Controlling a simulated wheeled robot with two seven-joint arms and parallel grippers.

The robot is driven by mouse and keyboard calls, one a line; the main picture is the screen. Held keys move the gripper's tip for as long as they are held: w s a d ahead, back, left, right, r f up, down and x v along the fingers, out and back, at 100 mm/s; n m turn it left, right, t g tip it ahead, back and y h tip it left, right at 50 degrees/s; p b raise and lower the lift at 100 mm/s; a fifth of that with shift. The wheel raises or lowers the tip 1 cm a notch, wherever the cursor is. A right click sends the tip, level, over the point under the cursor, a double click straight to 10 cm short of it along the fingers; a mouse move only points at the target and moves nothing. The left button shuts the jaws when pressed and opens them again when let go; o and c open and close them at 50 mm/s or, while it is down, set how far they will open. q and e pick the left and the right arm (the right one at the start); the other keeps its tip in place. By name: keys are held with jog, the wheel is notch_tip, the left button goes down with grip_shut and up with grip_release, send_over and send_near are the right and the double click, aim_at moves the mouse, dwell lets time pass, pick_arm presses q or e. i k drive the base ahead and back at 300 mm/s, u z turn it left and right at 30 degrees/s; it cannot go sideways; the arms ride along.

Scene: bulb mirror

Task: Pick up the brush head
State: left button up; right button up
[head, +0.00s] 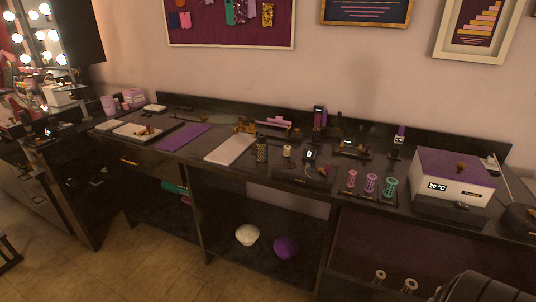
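No single thing is plainly recognisable as the brush head at this size. Three small upright cylinders that could be brush heads or rollers stand on the counter right of centre: a pink one (351,181), a second pink or purple one (371,184) and a green one (389,187). A dark patterned cylinder (262,150) stands upright further left, beside a white sheet or board. None of these is held. Neither of my grippers shows in the head view.
The long dark counter (215,176) runs along the wall. A white box with a purple top and a display (453,180) stands at the right. A purple mat (184,137) and a white board (231,148) lie left of centre. A white bowl-like thing (247,235) and a purple one (286,247) sit below.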

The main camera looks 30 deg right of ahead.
aim_at(261, 146)
jog(key=z, duration=1.65)
jog(key=i, duration=0.6)
